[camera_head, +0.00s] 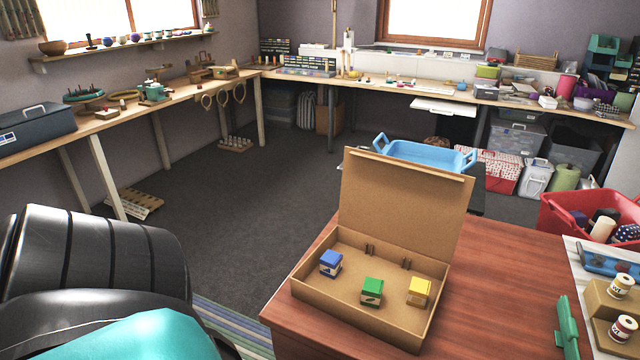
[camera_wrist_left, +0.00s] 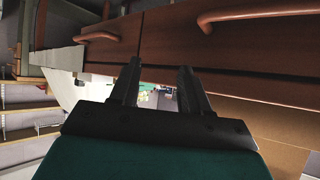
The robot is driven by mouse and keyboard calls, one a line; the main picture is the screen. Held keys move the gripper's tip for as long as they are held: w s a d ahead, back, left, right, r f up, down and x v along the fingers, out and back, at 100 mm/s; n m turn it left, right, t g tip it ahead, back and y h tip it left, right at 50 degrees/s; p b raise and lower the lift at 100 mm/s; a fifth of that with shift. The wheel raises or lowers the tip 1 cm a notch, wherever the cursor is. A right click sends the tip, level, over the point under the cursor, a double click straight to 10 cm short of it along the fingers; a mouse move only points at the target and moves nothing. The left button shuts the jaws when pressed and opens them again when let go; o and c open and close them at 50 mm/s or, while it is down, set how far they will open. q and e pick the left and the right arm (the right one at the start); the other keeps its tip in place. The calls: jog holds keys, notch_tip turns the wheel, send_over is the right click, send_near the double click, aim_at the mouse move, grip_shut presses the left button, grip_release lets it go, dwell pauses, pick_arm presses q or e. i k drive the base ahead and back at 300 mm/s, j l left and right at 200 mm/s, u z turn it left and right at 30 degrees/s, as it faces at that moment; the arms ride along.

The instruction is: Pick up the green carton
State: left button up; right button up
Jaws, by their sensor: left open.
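The green carton (camera_head: 372,291) is a small box with a green top. It stands in an open, shallow cardboard box (camera_head: 300,291) on the wooden desk in the head view. A blue carton (camera_head: 330,263) stands to its left and a yellow carton (camera_head: 419,291) to its right, both apart from it. My left gripper (camera_wrist_left: 158,75) shows in the left wrist view, open with nothing between its fingers. It points near brown drawer fronts with handles; the green carton is not visible there. My right gripper is in neither view.
The box's raised lid (camera_head: 404,205) stands upright behind the cartons, with a blue tray (camera_head: 428,153) beyond it. The wooden desk (camera_head: 500,270) is bare right of the box. A green tool (camera_head: 567,328) and thread spools on a stand (camera_head: 610,305) lie farther right.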

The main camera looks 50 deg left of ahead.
aim_at(372, 289)
jog(key=u, duration=1.3)
